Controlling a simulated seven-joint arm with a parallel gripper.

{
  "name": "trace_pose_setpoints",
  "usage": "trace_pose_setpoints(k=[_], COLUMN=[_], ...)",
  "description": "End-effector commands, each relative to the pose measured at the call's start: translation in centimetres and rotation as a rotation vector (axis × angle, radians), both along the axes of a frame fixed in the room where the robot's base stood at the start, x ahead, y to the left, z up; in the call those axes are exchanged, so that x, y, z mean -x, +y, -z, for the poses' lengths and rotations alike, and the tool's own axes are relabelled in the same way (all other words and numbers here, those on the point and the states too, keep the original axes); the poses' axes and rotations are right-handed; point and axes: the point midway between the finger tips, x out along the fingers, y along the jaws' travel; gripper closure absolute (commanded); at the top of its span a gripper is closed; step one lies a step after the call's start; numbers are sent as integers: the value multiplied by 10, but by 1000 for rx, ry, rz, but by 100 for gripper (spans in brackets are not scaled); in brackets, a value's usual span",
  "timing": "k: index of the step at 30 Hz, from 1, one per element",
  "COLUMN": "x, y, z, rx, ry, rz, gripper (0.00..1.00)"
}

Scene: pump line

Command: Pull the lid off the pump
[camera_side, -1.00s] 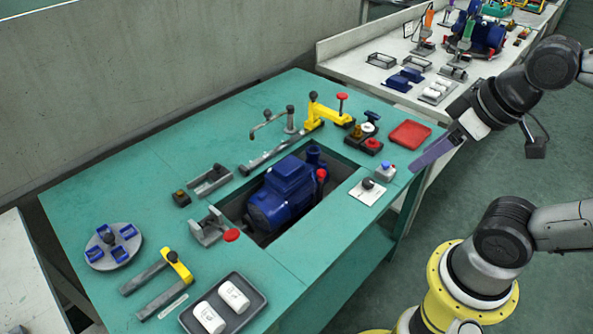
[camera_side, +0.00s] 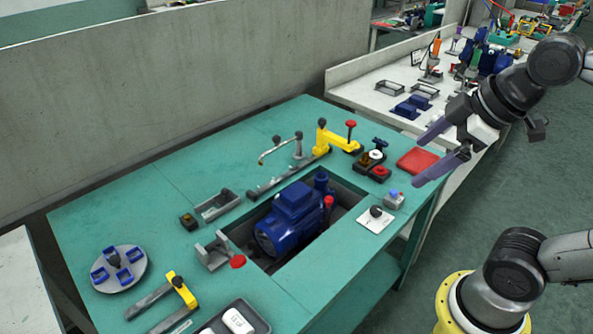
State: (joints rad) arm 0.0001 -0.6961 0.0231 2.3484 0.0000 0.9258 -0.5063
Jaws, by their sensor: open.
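The blue pump (camera_side: 290,222) sits in a rectangular recess in the green table, with a raised blue box-shaped part (camera_side: 298,197) on top that may be its lid. A blue upright port stands at its right end, beside a red-topped part (camera_side: 328,202). My gripper (camera_side: 428,158) is open and empty at the upper right, above the table's right edge near the red tray. Its two purple-grey fingers point left and are apart. It is well away from the pump and touches nothing that I can see.
A yellow clamp arm (camera_side: 335,140) stands behind the pump. A red tray (camera_side: 417,161) lies at the right edge. A grey round plate (camera_side: 120,269) with blue parts, a yellow-grey fork (camera_side: 172,292) and a dark tray (camera_side: 262,324) with white cylinders are at the front left.

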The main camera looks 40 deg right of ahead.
Motion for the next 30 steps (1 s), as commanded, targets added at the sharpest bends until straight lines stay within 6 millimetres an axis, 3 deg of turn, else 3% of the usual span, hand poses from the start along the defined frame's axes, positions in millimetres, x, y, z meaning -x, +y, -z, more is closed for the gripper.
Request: trace_pose_setpoints(k=[3, 7, 14, 20, 24, 30], x=[-39, -90, -184, -256, -292, -311], y=[0, -1, -2, -3, -5, -6], z=[-20, -30, -10, 44, 98, 168], rx=[111, 223, 352, 390, 374, 317], ry=[20, 66, 166, 263, 339, 439], rz=[-188, -400, -718, -925, -1009, -1031], gripper=[0, 0, 0, 0, 0, 0])
